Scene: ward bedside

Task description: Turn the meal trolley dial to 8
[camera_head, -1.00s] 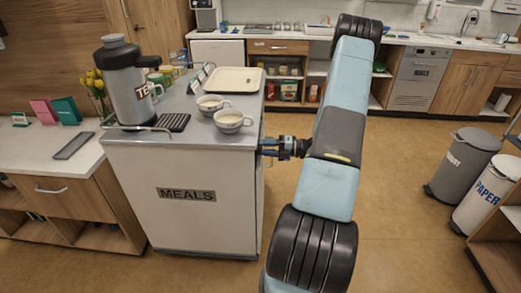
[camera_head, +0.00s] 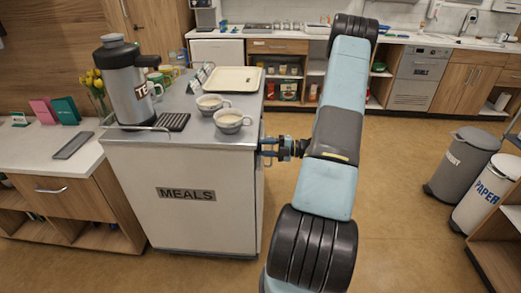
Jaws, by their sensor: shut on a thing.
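The meal trolley (camera_head: 142,215) is a white cabinet with a grey top and a "MEALS" label (camera_head: 186,194) on its front. My gripper (camera_head: 266,147) is at the trolley's right side, near the top edge, with its fingers against that side. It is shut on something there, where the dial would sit. The dial itself, its numbers and its pointer are hidden, because that side faces away from the camera and my gripper covers the spot. I cannot tell the dial's setting.
A counter (camera_head: 40,148) adjoins at left. Bins (camera_head: 463,158) stand at right. The floor (camera_head: 400,235) between is clear.

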